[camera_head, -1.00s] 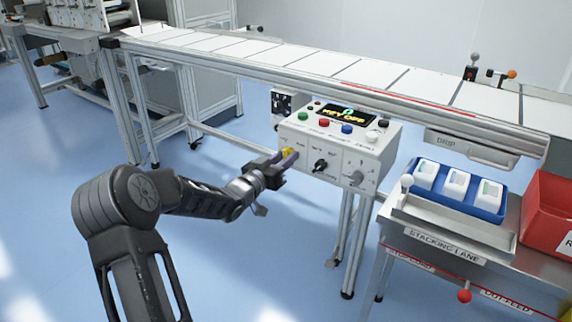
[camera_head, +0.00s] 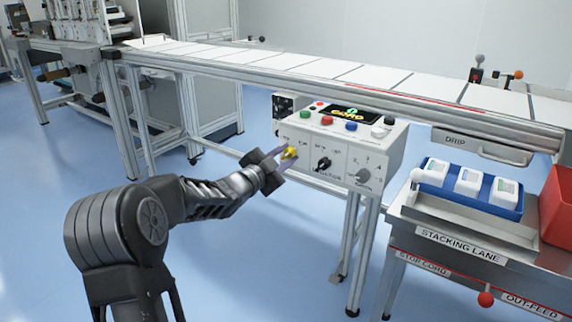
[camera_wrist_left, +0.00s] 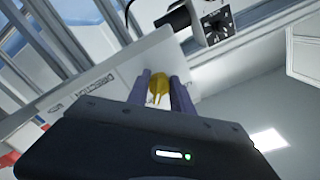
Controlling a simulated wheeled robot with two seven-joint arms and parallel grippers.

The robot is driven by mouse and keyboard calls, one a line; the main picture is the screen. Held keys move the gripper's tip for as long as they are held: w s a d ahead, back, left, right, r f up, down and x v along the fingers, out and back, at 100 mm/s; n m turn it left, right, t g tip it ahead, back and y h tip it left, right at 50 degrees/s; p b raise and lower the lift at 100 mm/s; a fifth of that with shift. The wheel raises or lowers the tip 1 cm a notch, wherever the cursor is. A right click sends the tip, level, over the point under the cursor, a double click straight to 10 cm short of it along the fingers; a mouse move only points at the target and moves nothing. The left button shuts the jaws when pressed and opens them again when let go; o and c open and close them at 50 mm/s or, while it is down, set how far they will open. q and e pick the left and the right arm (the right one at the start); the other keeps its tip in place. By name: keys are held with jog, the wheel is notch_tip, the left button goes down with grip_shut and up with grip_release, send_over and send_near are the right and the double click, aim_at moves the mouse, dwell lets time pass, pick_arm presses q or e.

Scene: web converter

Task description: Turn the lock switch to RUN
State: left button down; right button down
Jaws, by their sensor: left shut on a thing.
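The yellow lock switch (camera_head: 290,152) is at the left of the box's front face. My left gripper (camera_head: 284,158) is shut on it, reaching in from the left. In the left wrist view the yellow switch (camera_wrist_left: 157,90) sits between the two purple-grey fingers (camera_wrist_left: 158,92) of the left gripper. The switch's labels are too small or hidden to read. My right gripper is not in view.
A black knob (camera_head: 323,164) and a grey knob (camera_head: 363,175) are to the right on the same face. Coloured buttons (camera_head: 327,120) line the top. A stacking lane table (camera_head: 455,240) with a blue tray (camera_head: 480,203) stands at right. The floor at left is clear.

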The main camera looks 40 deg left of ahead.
pick_arm(q)
jog(key=shift+f+m+b, duration=0.1)
jog(key=shift+m+b, duration=0.2)
jog(key=shift+m, duration=0.2)
jog(key=c, duration=1.2)
grip_release()
jog(key=shift+o, duration=0.2)
jog(key=shift+s, duration=0.1)
jog(key=s+p, duration=0.1)
jog(key=s, duration=0.6)
jog(key=shift+s+p, duration=0.3)
jog(key=shift+p, duration=0.05)
